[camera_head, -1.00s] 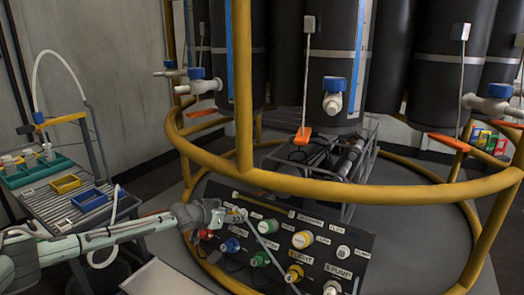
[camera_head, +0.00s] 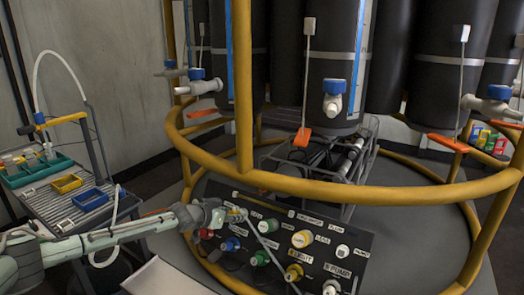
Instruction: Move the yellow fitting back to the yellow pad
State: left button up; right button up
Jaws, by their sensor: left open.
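A dark panel (camera_head: 215,192) with labels and several coloured round fittings stands at the front centre. Two yellow fittings show on it, an upper one (camera_head: 302,239) and a lower one (camera_head: 294,272); I cannot tell which one the task means. My left gripper (camera_head: 240,215) is open over the panel's upper left, left of both yellow fittings and apart from them. Its fingers are small and partly blurred against the panel. I cannot make out a yellow pad for certain. My right gripper is not in view.
A yellow railing (camera_head: 330,189) curves just behind and above the panel. Red (camera_head: 206,234), blue (camera_head: 229,244) and green (camera_head: 268,226) fittings lie near my gripper. A cart at left carries a yellow tray (camera_head: 66,184) and a blue tray (camera_head: 90,200). Valves hang behind.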

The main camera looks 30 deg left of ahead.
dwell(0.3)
pick_arm(q)
grip_shut()
jog(key=shift+r, duration=0.1)
jog(key=shift+p+v, duration=2.65)
jog(key=shift+v, duration=0.3)
